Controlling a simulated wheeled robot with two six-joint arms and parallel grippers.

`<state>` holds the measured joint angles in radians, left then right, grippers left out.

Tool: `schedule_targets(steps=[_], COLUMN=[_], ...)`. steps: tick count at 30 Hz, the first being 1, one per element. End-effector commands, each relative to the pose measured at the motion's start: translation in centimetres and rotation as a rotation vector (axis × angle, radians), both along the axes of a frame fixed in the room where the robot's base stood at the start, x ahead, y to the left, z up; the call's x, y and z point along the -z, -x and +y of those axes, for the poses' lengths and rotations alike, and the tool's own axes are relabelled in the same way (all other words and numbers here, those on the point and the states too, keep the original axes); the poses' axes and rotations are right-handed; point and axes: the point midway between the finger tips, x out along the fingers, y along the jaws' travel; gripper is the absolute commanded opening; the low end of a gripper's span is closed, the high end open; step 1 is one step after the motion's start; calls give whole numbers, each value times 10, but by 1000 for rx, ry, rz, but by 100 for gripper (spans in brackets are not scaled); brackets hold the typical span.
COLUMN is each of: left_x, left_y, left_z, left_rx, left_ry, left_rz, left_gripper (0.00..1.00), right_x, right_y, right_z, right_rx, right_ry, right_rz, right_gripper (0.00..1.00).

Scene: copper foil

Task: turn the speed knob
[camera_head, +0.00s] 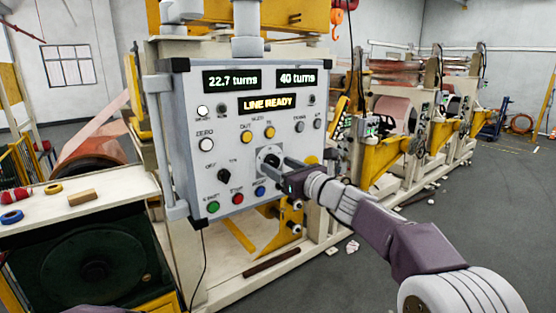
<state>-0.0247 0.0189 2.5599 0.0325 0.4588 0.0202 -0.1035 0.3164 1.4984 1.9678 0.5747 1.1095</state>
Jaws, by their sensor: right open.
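The grey control panel (190,180) faces me at the middle of the head view. Its displays read 22.7 turns, 40 turns and LINE READY. A round dial with a dark knob (270,158) is on the panel's lower right; I take it for the speed knob, though its label is not readable. My right gripper (279,164) reaches in from the right, with its open fingers at this dial. The fingers partly cover the knob, and I cannot tell whether they touch it. A smaller black selector knob (224,175) sits to the left. My left gripper is not in view.
Green (213,207), red (237,198) and blue (260,191) buttons line the panel's lower edge, close to the right gripper. A bench (100,205) with tape rolls and a wooden block stands left. Yellow-framed machines with copper-coloured rolls (392,113) stand behind right. Floor is open at right.

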Motion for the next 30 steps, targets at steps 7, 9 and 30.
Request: schedule_targets(steps=[7, 9, 30], left_x=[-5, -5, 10], left_y=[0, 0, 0], left_z=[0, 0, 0], left_rx=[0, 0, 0], left_ry=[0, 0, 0], left_rz=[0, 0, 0], left_gripper=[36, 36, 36], right_x=[1, 1, 4], right_y=[-10, -10, -9], right_z=[7, 7, 7], right_rx=[1, 1, 0], right_ry=[2, 2, 79], right_rz=[0, 0, -59], right_gripper=[58, 58, 0])
